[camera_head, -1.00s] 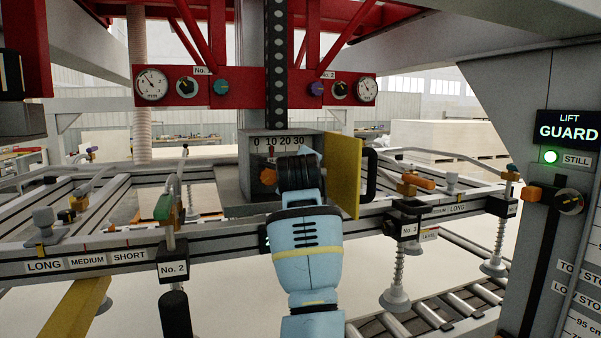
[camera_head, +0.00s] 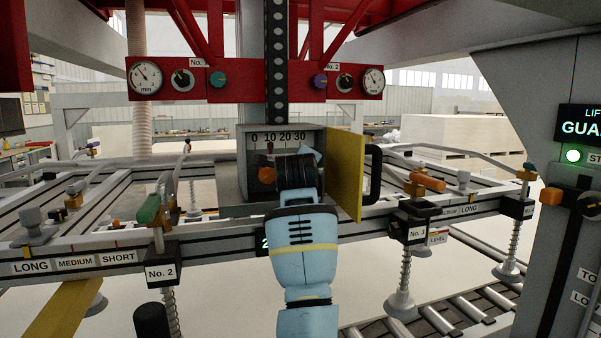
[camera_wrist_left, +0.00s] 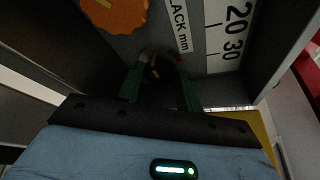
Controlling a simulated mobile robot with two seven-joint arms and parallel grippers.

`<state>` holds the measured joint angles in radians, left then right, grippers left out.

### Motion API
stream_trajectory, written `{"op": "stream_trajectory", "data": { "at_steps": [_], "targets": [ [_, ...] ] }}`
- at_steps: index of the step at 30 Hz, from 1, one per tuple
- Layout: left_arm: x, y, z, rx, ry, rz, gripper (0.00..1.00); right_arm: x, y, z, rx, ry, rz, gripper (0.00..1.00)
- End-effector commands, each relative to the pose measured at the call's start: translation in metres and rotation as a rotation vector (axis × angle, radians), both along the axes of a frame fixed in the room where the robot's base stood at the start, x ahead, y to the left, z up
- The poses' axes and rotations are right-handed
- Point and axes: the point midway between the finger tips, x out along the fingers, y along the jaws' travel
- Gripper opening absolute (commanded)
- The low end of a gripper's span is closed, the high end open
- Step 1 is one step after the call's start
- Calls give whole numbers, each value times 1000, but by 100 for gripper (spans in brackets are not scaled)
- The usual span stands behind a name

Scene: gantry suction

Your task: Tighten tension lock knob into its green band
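My left gripper (camera_wrist_left: 160,78) reaches into the open grey box (camera_head: 243,168) under the 0–30 scale (camera_head: 278,138). In the left wrist view its two dark green fingers stand either side of a small dark knob (camera_wrist_left: 153,70) with a yellow mark. I cannot tell whether they grip it, or whether it is the tension lock knob. A larger orange knob (camera_wrist_left: 115,12) with a yellow line is above and left of the fingers; it also shows in the head view (camera_head: 267,176). I cannot make out a green band. My right gripper is not in view.
The yellow door (camera_head: 346,175) of the box stands open, close on the right of my arm, with a black handle (camera_head: 375,174). A red panel (camera_head: 255,86) with gauges hangs above. Frame rails with suction cups run to both sides. A lit guard post (camera_head: 580,150) stands at right.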

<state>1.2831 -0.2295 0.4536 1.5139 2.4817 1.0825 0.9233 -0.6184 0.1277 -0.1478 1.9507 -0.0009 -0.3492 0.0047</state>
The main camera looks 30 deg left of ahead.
Motion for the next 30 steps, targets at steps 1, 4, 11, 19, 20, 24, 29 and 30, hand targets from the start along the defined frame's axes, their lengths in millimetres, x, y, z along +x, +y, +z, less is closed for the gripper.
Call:
{"op": "stream_trajectory", "data": {
  "at_steps": [1,4,11,19,20,24,29,30],
  "targets": [
    [0,0,-1,0,1,0,17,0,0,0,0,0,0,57],
    [0,0,0,1,3,0,13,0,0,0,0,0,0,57],
    [1,-1,2,102,120,-1,13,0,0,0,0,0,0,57],
    [2,-2,3,201,235,-1,13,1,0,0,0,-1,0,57],
    [2,-1,2,202,237,-1,13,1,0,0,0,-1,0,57],
    [2,-1,2,202,236,0,13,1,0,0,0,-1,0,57],
    [2,-1,3,201,235,0,46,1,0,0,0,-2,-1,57],
    [2,-1,2,201,235,0,51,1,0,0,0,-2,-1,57]
  ]
}}
